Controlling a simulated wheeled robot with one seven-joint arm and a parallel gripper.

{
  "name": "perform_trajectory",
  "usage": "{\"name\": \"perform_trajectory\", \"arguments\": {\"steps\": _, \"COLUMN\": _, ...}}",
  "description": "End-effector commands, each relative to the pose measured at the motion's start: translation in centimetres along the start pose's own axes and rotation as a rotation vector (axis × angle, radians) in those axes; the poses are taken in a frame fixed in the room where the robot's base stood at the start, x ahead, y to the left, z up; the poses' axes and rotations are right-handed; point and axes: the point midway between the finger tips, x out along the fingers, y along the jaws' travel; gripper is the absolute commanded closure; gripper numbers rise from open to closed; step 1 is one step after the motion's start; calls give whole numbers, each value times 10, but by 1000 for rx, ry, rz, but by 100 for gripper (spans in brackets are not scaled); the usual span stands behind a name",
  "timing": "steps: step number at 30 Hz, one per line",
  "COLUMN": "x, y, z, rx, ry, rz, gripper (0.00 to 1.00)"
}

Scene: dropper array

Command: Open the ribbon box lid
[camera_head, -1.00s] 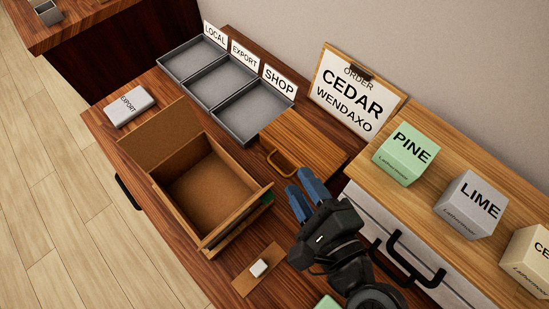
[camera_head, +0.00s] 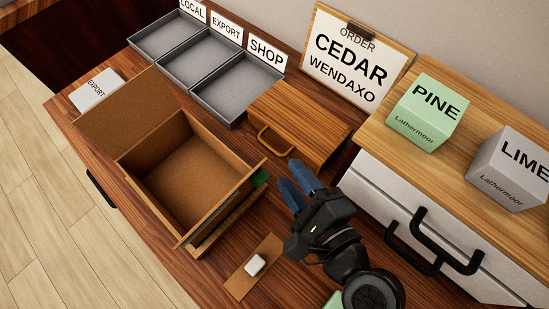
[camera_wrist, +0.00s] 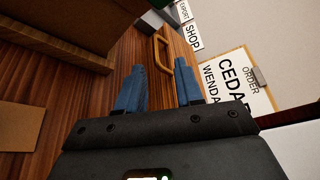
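The wooden ribbon box (camera_head: 310,122) stands on the table in the middle of the head view, its lid shut. Its brass-coloured loop handle (camera_head: 276,142) faces my gripper. My gripper (camera_head: 291,175) is open and empty, with its blue fingers pointing toward the handle. In the wrist view the handle (camera_wrist: 161,55) shows just beyond and between the open fingertips (camera_wrist: 159,68). I see no contact between them.
An open cardboard carton (camera_head: 190,175) is left of my gripper. Grey trays (camera_head: 225,88) and an order board (camera_head: 352,60) stand behind. A drawer unit (camera_head: 400,195) bearing soap boxes is close on the right. A small white block (camera_head: 256,264) lies in front.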

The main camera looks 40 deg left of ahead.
Motion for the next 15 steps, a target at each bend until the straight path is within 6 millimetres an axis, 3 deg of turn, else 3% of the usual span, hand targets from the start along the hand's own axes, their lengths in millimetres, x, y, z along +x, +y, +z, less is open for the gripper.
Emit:
{"name": "perform_trajectory", "arguments": {"steps": 1, "x": 2, "y": 8, "z": -5, "rx": 0, "ry": 0, "rz": 0, "gripper": 64}}
{"name": "perform_trajectory", "arguments": {"steps": 7, "x": 12, "y": 8, "z": -6, "rx": 0, "ry": -1, "rz": 0, "gripper": 64}}
{"name": "perform_trajectory", "arguments": {"steps": 15, "x": 53, "y": 7, "z": -4, "rx": -1, "ry": -2, "rz": 0, "gripper": 64}}
